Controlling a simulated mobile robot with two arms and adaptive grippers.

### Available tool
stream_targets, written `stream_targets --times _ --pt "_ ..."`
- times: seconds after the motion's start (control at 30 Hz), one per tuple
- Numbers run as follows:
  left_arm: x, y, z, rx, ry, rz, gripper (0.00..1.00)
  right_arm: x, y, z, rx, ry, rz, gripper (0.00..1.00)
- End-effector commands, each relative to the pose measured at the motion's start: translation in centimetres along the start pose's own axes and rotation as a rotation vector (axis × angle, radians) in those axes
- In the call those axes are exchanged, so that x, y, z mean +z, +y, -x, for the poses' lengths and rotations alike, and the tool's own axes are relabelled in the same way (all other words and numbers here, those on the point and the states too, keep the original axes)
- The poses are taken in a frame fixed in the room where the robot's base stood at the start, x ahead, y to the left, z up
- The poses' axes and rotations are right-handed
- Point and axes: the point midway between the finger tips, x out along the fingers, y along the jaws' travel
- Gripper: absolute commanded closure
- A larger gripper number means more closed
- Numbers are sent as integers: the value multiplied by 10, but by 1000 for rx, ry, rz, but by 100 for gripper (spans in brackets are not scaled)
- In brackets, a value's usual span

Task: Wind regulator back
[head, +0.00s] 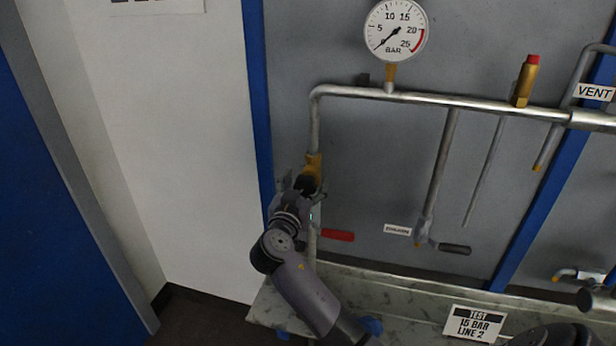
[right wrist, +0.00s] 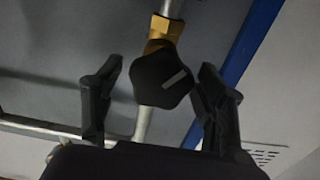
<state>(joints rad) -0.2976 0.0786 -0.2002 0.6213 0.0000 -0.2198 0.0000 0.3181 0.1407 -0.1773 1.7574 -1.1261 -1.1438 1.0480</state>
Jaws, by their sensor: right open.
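The regulator has a black lobed knob (right wrist: 163,75) with a pale line on it and a brass body (right wrist: 165,30) on a steel pipe. In the head view its brass body (head: 314,165) sits on the left vertical pipe, and the dark knob is partly hidden by my gripper. My right gripper (head: 304,186) is at the knob. My left gripper is not in view.
A red valve handle (head: 338,235) sticks out just below right of my right gripper. A drain valve (head: 423,232) with a dark handle is further right. A brass relief valve (head: 525,82) stands on the top pipe. A ledge (head: 400,290) with a test sign (head: 475,323) runs below.

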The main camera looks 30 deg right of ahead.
Motion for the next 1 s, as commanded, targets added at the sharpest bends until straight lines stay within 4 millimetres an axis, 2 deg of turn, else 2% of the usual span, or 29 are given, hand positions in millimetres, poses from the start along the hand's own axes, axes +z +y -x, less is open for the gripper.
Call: stream_targets --times 0.23,0.9,1.0 --pt "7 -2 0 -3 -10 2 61 0 0 0 0 0 0 36" --pt "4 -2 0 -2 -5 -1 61 0 0 0 -1 0 0 80" --pt "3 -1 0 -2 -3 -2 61 0 0 0 -1 0 1 82"
